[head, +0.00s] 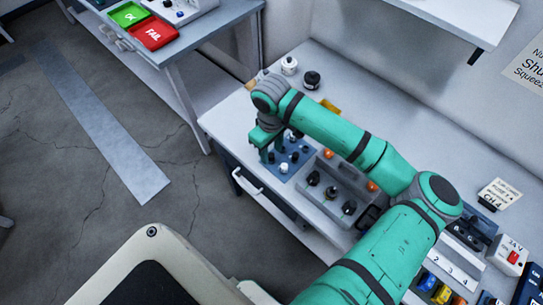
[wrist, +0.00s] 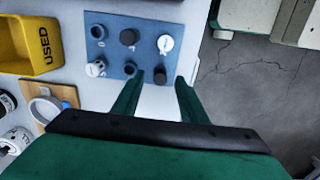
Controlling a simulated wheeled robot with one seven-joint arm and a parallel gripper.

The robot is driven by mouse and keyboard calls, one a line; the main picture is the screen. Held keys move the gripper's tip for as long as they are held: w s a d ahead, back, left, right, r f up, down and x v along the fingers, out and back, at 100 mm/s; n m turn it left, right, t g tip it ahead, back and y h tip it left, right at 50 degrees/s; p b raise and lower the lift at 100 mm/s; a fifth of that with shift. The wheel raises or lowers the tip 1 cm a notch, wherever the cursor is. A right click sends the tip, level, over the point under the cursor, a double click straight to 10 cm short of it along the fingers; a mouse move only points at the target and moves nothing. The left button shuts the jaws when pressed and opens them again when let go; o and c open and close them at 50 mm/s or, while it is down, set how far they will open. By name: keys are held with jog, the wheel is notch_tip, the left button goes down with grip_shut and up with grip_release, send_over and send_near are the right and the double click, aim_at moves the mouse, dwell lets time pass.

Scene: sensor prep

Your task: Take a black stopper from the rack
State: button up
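The blue rack (wrist: 112,53) lies flat on the bench and holds black and white pieces, with some ring-like open places. In the wrist view one black stopper (wrist: 160,75) sits at the rack's lower right, in line with the gap between my fingertips. Another black stopper (wrist: 128,37) sits in the upper middle. A white piece (wrist: 166,43) is at upper right and another (wrist: 95,68) at lower left. My gripper (wrist: 159,80) is open and nothing shows held between its fingers. In the head view, my arm partly hides the rack (head: 280,171); whether the fingers touch the stopper is unclear.
A yellow bin marked USED (wrist: 35,50) stands left of the rack in the wrist view. A grey tray (head: 335,172) with several dark knobs and orange pieces is beside the rack in the head view. Green (head: 128,14) and red FAIL (head: 153,32) trays are on another bench.

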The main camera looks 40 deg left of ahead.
jog(key=shift+f, duration=0.65)
grip_shut()
jog(key=shift+r, duration=0.1)
jog(key=shift+r, duration=0.55)
jog(key=s+d+r, duration=0.2)
jog(key=s+r, duration=0.9)
jog(key=s, duration=0.2)
jog(key=shift+s+d+r, duration=0.15)
jog(key=shift+s+r, duration=0.2)
jog(key=shift+r, duration=0.05)
jog(key=shift+s, duration=0.1)
